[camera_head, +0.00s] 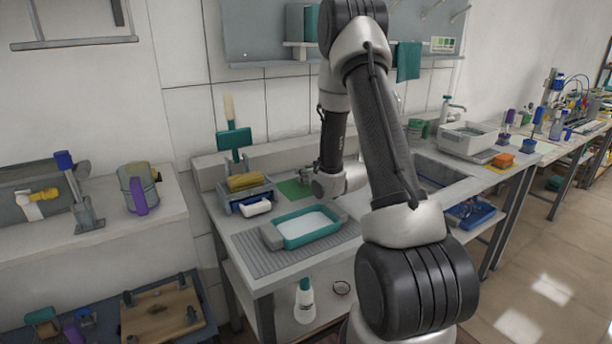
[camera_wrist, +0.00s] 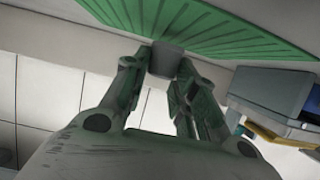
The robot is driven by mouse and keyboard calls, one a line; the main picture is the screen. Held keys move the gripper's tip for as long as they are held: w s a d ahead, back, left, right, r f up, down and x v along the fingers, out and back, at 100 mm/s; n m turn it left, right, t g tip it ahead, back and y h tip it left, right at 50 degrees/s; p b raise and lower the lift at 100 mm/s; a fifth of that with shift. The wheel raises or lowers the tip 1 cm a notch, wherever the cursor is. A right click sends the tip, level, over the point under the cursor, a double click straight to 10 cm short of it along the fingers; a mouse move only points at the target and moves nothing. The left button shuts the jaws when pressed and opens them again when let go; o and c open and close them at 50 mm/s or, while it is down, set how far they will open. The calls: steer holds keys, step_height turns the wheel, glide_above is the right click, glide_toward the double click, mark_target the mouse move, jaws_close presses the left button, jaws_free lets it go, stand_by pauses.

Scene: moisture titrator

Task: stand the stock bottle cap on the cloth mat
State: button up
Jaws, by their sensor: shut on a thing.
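My gripper (camera_wrist: 163,66) is shut on a small dark grey cap (camera_wrist: 167,55), which sits between the two fingertips in the wrist view. The green ribbed cloth mat (camera_wrist: 225,32) lies right beyond the cap in that view, and the cap overlaps its edge. I cannot tell whether the cap touches the mat. In the head view the green mat (camera_head: 290,189) lies on the bench, with my gripper (camera_head: 307,178) low at its right side. The cap is too small to make out there, and my arm covers part of the bench.
A grey-blue caddy (camera_head: 243,195) with a yellow sponge stands left of the mat. A teal basin (camera_head: 306,237) sits on the ribbed drainboard in front. A sink (camera_head: 437,172) lies to the right, partly behind my arm. The wall stands close behind the mat.

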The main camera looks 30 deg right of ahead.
steer(key=shift+f, duration=0.55)
stand_by(0.9)
steer(key=o, duration=1)
steer(key=shift+c, duration=0.2)
steer(key=shift+v, duration=4)
step_height(320, 180, up, 10)
